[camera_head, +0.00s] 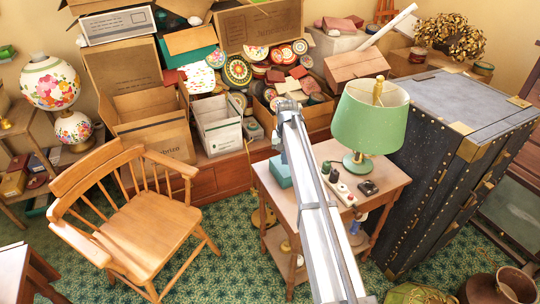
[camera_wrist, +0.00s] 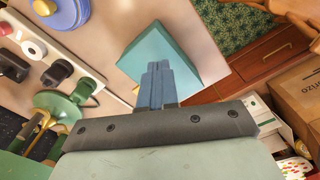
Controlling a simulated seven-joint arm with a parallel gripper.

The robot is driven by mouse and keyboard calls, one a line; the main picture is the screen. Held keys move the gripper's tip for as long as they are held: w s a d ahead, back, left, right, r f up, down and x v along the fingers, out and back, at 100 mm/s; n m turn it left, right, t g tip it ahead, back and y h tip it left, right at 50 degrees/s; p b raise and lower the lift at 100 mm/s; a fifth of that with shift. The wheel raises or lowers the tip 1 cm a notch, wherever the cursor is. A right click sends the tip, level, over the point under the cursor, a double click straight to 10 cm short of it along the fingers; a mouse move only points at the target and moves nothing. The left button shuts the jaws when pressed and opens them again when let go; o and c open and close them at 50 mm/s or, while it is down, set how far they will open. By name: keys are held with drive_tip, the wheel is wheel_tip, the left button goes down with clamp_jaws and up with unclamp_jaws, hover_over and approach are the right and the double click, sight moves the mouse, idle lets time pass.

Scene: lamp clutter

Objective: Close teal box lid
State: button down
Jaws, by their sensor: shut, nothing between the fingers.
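The teal box (camera_head: 279,172) stands on the small wooden side table, just left of my arm in the head view, which hides part of it. In the wrist view the teal box (camera_wrist: 178,45) shows a smooth teal top face and a darker side. My gripper (camera_wrist: 157,68) has its blue fingers together, with nothing between them. The fingertips overlap the box's near part in the wrist view; whether they touch it I cannot tell. No raised lid stands out clearly, and the lid's angle is hard to tell.
The side table (camera_head: 388,178) also holds a green lamp (camera_head: 372,120), a power strip (camera_head: 340,188) and a small dark object (camera_head: 368,187). A dark trunk (camera_head: 450,130) stands close on the right. A wooden chair (camera_head: 150,225) and open cardboard boxes (camera_head: 150,120) are left.

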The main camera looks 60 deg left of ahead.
drive_tip(key=shift+r, duration=0.15)
wheel_tip(320, 180, up, 8)
idle(1.3)
idle(0.4)
